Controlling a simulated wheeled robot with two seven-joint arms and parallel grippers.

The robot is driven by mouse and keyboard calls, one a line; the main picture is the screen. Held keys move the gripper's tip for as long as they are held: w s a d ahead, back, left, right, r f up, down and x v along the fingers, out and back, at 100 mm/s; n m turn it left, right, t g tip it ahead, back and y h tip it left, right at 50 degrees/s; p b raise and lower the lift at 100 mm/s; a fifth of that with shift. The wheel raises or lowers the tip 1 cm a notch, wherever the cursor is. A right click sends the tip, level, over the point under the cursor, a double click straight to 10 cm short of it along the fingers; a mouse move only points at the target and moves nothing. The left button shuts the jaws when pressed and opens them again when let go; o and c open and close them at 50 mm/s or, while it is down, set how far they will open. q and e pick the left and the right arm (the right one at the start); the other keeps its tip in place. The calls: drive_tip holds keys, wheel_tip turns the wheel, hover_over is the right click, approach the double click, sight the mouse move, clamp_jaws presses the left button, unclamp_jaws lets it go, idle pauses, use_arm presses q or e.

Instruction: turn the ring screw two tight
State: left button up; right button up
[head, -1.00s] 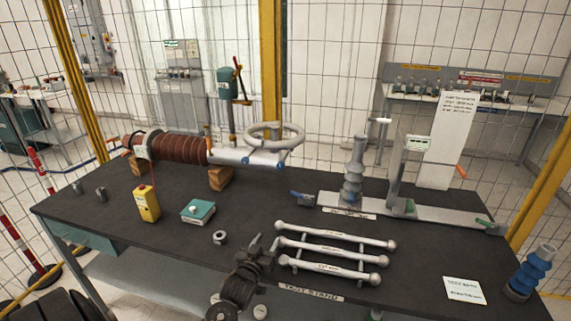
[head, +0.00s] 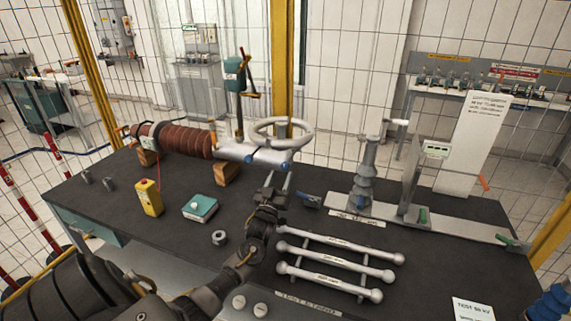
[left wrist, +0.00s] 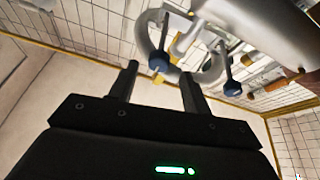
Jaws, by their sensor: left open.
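The grey ring (head: 283,132) stands on the end of the brown ribbed bushing (head: 182,139). Two blue-headed screws show below it, a left one (head: 248,158) and a right one (head: 284,165); which is ring screw two cannot be told. My left gripper (head: 278,178) is open, empty, and points up at the underside of the ring end, near the right screw. In the left wrist view the gripper (left wrist: 160,70) has its fingers apart. One blue screw (left wrist: 158,62) appears in line with the gap, another (left wrist: 246,60) lies to the right. Neither is held. My right gripper is out of view.
Three grey bars (head: 335,262) lie at the table's front. A yellow box (head: 149,198), a teal box (head: 200,208) and a metal nut (head: 219,238) sit to the left. A grey insulator stand (head: 364,182) stands right of the ring. The table has bare room between them.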

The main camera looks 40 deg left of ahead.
sight(284, 168)
use_arm(q)
drive_tip(key=p+x, duration=0.1)
drive_tip(key=x, duration=0.3)
drive_tip(key=shift+r, duration=0.2)
drive_tip(key=shift+w+a+r, duration=0.15)
drive_tip(key=shift+w, duration=0.35)
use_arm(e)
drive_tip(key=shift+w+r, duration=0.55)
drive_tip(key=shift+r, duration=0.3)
use_arm(q)
drive_tip(key=c, duration=1)
